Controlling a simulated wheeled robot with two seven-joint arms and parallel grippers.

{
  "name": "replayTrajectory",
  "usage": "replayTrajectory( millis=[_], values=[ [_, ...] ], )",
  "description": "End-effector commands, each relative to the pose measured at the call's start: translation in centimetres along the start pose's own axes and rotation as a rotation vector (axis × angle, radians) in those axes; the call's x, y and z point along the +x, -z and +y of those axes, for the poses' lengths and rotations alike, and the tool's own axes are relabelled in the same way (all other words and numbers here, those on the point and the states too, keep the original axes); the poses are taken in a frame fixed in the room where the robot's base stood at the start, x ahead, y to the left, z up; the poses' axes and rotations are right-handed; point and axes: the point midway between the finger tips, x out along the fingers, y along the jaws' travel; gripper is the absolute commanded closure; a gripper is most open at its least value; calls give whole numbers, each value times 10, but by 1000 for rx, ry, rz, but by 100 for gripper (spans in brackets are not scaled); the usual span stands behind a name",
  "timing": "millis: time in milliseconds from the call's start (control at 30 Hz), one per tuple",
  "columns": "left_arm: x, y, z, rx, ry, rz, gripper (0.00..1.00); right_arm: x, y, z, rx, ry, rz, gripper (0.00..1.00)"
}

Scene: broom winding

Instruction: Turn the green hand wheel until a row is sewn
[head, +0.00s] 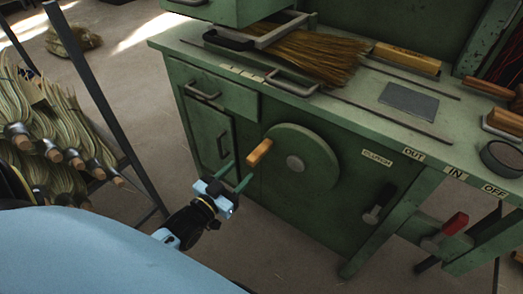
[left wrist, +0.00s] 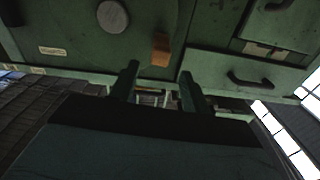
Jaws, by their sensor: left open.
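The green hand wheel (head: 310,172) is a disc on the front of the green machine, with a grey hub (head: 295,163) at its middle. Its wooden handle (head: 259,153) sticks out at the wheel's left edge. My left gripper (head: 235,175) is open and empty, just below and left of the handle, apart from it. In the left wrist view, the wooden handle (left wrist: 161,49) shows beyond and between the lines of my two green fingers (left wrist: 158,80). The wheel's hub (left wrist: 113,16) shows at the upper left there. My right gripper is not in view.
A straw broom head (head: 315,55) lies clamped on the machine's top. A drawer handle (head: 203,92) and a door handle (head: 223,145) stick out left of the wheel. A rack with straw bundles (head: 50,130) stands at the left. A red-knobbed lever (head: 452,225) is at the lower right.

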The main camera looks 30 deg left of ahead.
Motion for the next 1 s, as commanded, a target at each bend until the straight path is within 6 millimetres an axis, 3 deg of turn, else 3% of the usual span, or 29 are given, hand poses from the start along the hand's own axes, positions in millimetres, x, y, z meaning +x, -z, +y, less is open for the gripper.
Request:
replayTrajectory(
  millis=[100, 300, 500, 933, 1000],
  values=[
    [29, -1, 0, 0, 0, 5, 53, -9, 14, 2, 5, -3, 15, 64],
    [68, -2, 0, 0, 0, 1, 53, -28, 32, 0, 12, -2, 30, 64],
    [94, -2, 0, 0, 0, -1, 53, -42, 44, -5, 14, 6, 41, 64],
    [103, -2, 0, 0, 0, -3, 53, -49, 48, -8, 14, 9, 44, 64],
    [103, -2, 0, 0, 0, -3, 61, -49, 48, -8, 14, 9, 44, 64]
  ],
)
